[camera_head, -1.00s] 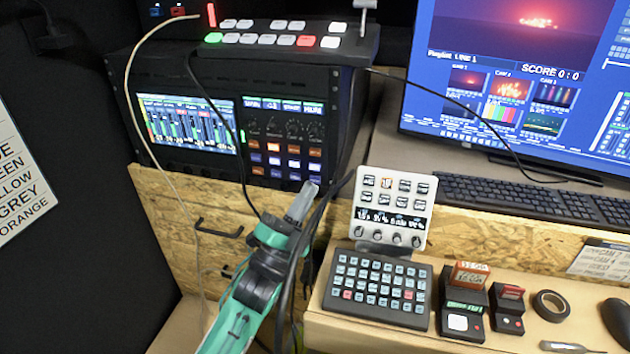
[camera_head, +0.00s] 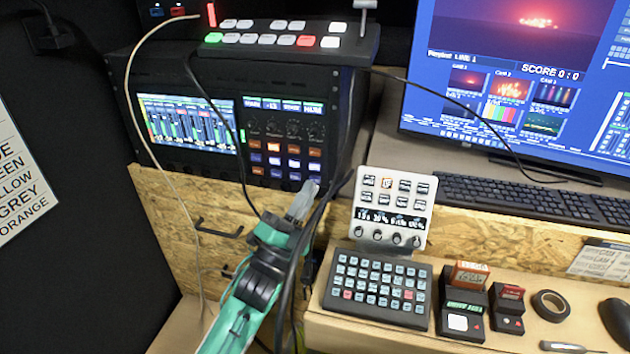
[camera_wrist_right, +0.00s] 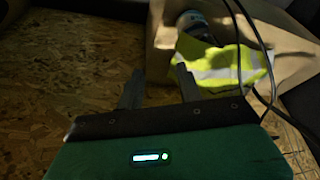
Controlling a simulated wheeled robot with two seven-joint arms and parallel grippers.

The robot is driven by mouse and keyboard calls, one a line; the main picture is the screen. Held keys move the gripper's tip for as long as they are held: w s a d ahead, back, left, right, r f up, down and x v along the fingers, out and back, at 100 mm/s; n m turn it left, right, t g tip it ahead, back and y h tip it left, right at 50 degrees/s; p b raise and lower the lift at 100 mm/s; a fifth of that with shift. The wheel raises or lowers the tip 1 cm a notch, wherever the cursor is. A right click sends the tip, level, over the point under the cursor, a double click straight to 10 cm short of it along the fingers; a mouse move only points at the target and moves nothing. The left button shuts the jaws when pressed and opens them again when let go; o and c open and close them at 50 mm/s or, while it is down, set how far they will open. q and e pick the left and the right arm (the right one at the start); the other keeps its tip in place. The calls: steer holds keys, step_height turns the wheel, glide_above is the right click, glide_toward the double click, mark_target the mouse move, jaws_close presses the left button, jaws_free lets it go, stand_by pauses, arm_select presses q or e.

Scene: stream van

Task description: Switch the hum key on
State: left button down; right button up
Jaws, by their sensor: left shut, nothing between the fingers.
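A rack audio unit (camera_head: 228,165) stands at the left in the head view, with a lit level screen (camera_head: 188,122) and a panel of knobs and coloured keys (camera_head: 280,162). The keys are orange, purple, white and dark blue. Their labels are too small to read, so I cannot tell which is the hum key. My left gripper (camera_head: 304,198) is shut and empty, its tips just below the lower right keys. I cannot tell whether they touch the panel. My right gripper (camera_wrist_right: 158,85) is open and empty in the right wrist view, low by a chipboard surface.
Black cables run beside my left gripper. A white control panel (camera_head: 392,210), a black keypad (camera_head: 377,290) and small boxes (camera_head: 463,305) stand on the desk to the right. A switcher (camera_head: 285,35) sits on the rack. A yellow vest (camera_wrist_right: 215,68) lies beyond my right gripper.

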arm_select(q)
steer(key=shift+w, duration=0.25)
steer(key=shift+w+d, duration=0.1)
steer(key=shift+w, duration=0.15)
stand_by(0.5)
steer(key=shift+s, duration=0.7)
steer(key=shift+a+p, duration=0.2)
steer(key=shift+p, duration=0.1)
steer(key=s, duration=0.2)
steer(key=s+a+p, duration=0.1)
steer(key=s, duration=0.2)
steer(key=shift+s+a, duration=0.25)
steer(key=shift+s, duration=0.15)
